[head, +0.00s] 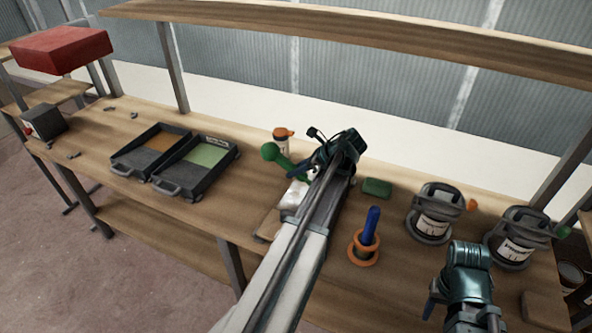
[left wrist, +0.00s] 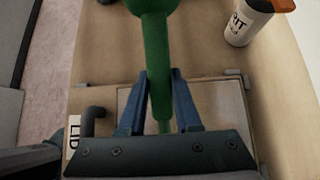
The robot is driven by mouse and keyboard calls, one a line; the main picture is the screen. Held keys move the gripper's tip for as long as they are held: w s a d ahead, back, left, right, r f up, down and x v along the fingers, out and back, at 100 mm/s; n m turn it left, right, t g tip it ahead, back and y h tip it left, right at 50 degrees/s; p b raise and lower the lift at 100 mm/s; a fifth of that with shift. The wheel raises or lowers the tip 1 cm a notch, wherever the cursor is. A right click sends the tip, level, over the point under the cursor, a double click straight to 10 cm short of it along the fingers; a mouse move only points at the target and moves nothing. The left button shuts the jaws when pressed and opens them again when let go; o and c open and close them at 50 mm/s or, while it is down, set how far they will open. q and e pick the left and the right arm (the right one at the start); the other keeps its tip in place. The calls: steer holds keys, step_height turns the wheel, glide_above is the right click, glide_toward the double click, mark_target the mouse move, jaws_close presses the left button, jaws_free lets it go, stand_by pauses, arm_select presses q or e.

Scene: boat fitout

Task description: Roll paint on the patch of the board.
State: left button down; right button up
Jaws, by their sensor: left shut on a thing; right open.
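My left gripper (left wrist: 158,88) is shut on a green handle (left wrist: 156,60) with a rounded end, which also shows in the head view (head: 270,152). The handle's far end is hidden behind the gripper. A tan board (head: 268,223) lies on the bench below the gripper, mostly hidden by my left arm. The left wrist view shows a pale patch (left wrist: 206,100) on it. A white shape (head: 293,196) sits beside the gripper; I cannot tell whether it is a roller sleeve or the patch. My right gripper (head: 432,300) is open and empty at the lower right.
Two dark trays, one with orange paint (head: 158,143) and one with green (head: 205,154), stand left of the board.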

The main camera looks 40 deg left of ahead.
arm_select(q)
steer(key=shift+f+b, duration=0.6)
steer(key=shift+f, duration=0.1)
steer(key=shift+w+d+r, duration=0.1)
steer(key=shift+w+d, duration=0.05)
steer(key=shift+d, duration=0.5)
steer(key=shift+w+d+r, duration=0.1)
steer(key=shift+d, duration=0.5)
steer(key=shift+a, duration=0.1)
steer(key=shift+s+a+f, duration=0.1)
steer(key=shift+s+a, duration=0.1)
steer(key=shift+a, duration=0.4)
steer(key=shift+s+a+f, duration=0.1)
steer(key=shift+s+a, duration=0.05)
steer(key=shift+a, duration=0.4)
